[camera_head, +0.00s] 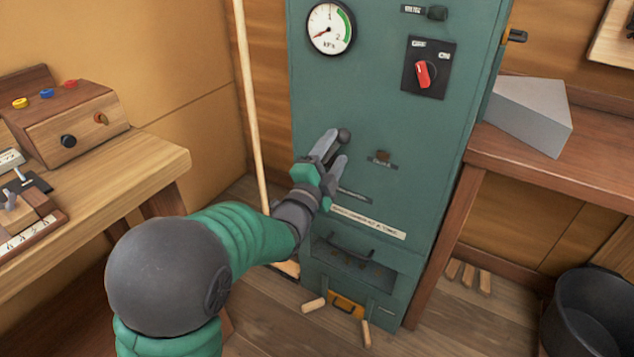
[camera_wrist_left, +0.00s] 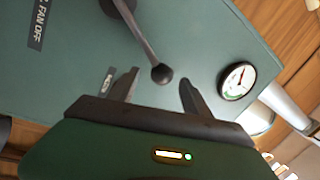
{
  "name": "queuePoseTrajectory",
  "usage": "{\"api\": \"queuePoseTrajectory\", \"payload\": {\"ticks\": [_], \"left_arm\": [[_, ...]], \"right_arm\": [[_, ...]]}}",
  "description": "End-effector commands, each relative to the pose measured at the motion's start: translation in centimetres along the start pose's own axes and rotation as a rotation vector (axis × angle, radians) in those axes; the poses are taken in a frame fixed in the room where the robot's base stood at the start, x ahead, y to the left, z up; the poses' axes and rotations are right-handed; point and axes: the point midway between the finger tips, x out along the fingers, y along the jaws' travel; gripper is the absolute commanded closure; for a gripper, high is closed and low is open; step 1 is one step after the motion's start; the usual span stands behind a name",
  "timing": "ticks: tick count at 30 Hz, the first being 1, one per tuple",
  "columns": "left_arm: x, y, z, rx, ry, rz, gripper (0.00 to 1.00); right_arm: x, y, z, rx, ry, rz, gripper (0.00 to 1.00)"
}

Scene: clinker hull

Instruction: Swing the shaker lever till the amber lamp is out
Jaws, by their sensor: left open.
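The shaker lever shows in the left wrist view as a dark rod ending in a black ball knob (camera_wrist_left: 162,74). In the head view the ball (camera_head: 343,135) shows at the fingertips, and its rod is mostly hidden by my gripper. My left gripper (camera_head: 335,146) is open in front of the green cabinet (camera_head: 440,180). In the left wrist view the ball lies between the spread fingertips (camera_wrist_left: 160,88), with gaps on both sides. A small dull brown-amber piece (camera_head: 383,157) above a label on the cabinet may be the lamp; it does not look lit. My right gripper is out of view.
The cabinet carries a kPa gauge (camera_head: 331,27) and a red OFF/ON knob (camera_head: 424,74). A pale pole (camera_head: 249,110) stands left of it. A bench with a button box (camera_head: 70,115) is at left. A grey wedge block (camera_head: 530,112) rests on the right bench.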

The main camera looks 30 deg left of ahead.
Motion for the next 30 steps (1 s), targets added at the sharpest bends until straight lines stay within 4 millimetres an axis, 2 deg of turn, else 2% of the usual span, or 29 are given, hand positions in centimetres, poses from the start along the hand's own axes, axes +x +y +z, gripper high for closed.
{"api": "queuePoseTrajectory", "payload": {"ticks": [1,9,10,12,18,30], "left_arm": [[-1.6,0.4,0.2,-0.001,-0.001,0.0,0.43],[-9.4,0.4,0.3,-0.001,-0.004,0.001,0.43],[-9.8,0.8,0.4,0.0,-0.001,-0.003,0.43],[-10.6,0.7,0.4,0.0,-0.001,-0.003,0.43],[-11.7,0.4,0.3,0.0,-0.004,0.003,0.43],[-11.6,0.2,0.3,0.0,-0.004,0.004,0.43]], "right_arm": [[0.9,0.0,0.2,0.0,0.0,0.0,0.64],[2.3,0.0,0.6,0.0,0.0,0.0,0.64],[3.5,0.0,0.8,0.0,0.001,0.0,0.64],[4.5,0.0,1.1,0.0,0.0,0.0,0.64],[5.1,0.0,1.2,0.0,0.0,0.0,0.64],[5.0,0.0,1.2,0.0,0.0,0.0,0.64]]}}
